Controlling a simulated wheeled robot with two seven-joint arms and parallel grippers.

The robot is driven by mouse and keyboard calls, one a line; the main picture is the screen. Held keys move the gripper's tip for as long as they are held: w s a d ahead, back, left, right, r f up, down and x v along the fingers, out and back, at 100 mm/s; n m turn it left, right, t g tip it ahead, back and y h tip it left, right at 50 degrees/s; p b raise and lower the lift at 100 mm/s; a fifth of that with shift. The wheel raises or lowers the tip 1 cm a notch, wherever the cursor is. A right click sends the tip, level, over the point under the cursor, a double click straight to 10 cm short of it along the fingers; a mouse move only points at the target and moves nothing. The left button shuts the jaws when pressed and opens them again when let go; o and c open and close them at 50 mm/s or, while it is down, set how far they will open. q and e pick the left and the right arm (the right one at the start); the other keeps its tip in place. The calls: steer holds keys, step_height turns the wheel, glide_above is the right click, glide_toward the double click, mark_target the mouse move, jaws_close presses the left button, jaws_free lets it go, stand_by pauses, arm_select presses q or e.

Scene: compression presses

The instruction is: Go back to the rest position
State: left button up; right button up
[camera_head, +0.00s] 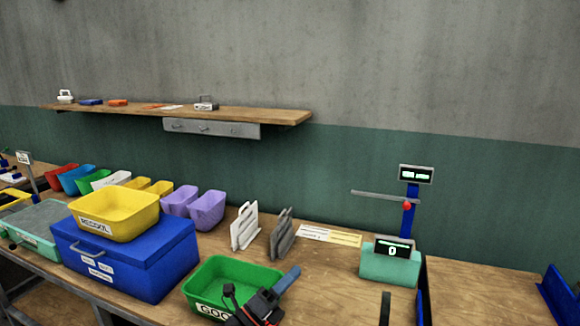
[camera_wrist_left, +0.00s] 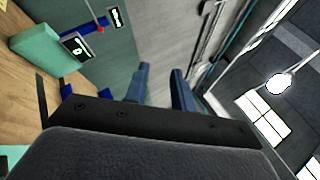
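My left gripper (camera_head: 284,283) shows at the bottom of the head view, dark with a blue-grey finger, in front of the green bin (camera_head: 237,270). It covers part of the bin's front and label. In the left wrist view its two blue fingers (camera_wrist_left: 160,78) stand apart with nothing between them. The wrist camera looks past them at the wall and ceiling. My right gripper is not in view.
A blue box (camera_head: 125,262) carries a yellow bin (camera_head: 115,213) left of the green bin. White and grey racks (camera_head: 245,228) stand behind. A teal device with a display (camera_head: 390,262) stands right. The wooden bench (camera_head: 330,280) between is mostly clear.

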arm_select(q)
steer(key=s+a+f+n+y, duration=0.3)
steer(key=a+f+n+y, duration=0.6)
steer(key=n, duration=0.4)
steer(key=s+a+f+n+y, duration=0.3)
steer(key=a+f+n+y, duration=0.55)
steer(key=n, duration=0.35)
steer(key=s+a+f+n+g, duration=0.2)
steer(key=s+f+n+g, duration=0.35)
steer(key=s, duration=0.65)
steer(key=s+a+f+n+g, duration=0.2)
steer(key=s+f+g, duration=0.4)
steer(key=s+f, duration=0.45)
steer(key=s+d+f, duration=0.1)
steer(key=s+f, duration=0.1)
steer(key=f, duration=1)
steer(key=s+d+f+g, duration=0.1)
steer(key=s+f, duration=0.1)
steer(key=f, duration=1.1)
steer(key=s+d+f, duration=0.1)
steer(key=s+f, duration=0.1)
steer(key=f, duration=1.1)
steer(key=shift+s+d+f+g, duration=0.2)
steer(key=shift+s+d+g, duration=0.1)
steer(key=shift+g, duration=0.05)
steer(key=shift+w+d+m, duration=0.1)
steer(key=shift+m, duration=0.15)
